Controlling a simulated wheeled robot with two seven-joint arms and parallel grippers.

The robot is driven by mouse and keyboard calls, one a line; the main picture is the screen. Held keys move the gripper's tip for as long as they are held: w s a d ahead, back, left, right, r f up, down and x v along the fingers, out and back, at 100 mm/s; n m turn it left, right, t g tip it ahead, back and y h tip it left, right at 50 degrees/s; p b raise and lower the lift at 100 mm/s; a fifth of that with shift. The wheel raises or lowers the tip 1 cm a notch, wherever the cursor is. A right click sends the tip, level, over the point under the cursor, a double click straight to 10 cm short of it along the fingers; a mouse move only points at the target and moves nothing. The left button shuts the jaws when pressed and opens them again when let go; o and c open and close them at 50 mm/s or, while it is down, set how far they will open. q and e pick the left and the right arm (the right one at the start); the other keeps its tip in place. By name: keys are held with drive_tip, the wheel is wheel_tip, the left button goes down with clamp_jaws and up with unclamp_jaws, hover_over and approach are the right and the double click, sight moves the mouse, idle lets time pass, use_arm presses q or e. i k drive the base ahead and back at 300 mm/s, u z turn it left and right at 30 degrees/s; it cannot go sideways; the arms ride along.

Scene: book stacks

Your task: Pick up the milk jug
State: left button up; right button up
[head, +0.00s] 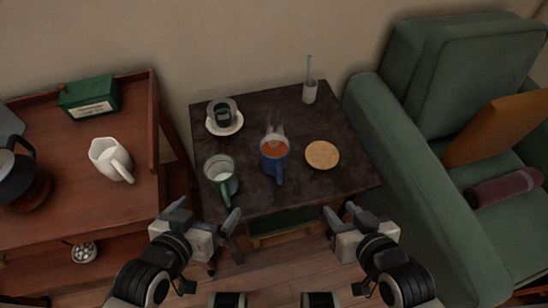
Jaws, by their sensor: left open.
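The milk jug (108,159) is white, with its handle towards the lower right. It stands upright on the reddish wooden cabinet top at the left of the head view. My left gripper (207,213) is open and empty, to the right of the jug and nearer to me, in front of the dark table. It is well apart from the jug. My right gripper (341,212) looks open and empty, in front of the table's right half.
The dark table (290,108) holds a green-handled mug (220,171), a steaming blue mug (274,157), a cup on a saucer (223,116), a coaster (322,155) and a white holder (309,93). The cabinet (92,220) has a raised right side, a green box (88,97) and a dark pot (18,170).

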sight(111, 159)
drive_tip(key=k, duration=0.9)
drive_tip(key=z, duration=1.05)
drive_tip(key=i, duration=0.6)
drive_tip(key=u, duration=2.35)
drive_tip(key=i, duration=0.5)
drive_tip(key=u, duration=0.05)
drive_tip(key=k, duration=1.65)
drive_tip(key=z, duration=0.4)
drive_tip(key=i, duration=1.65)
drive_tip(key=u, duration=1)
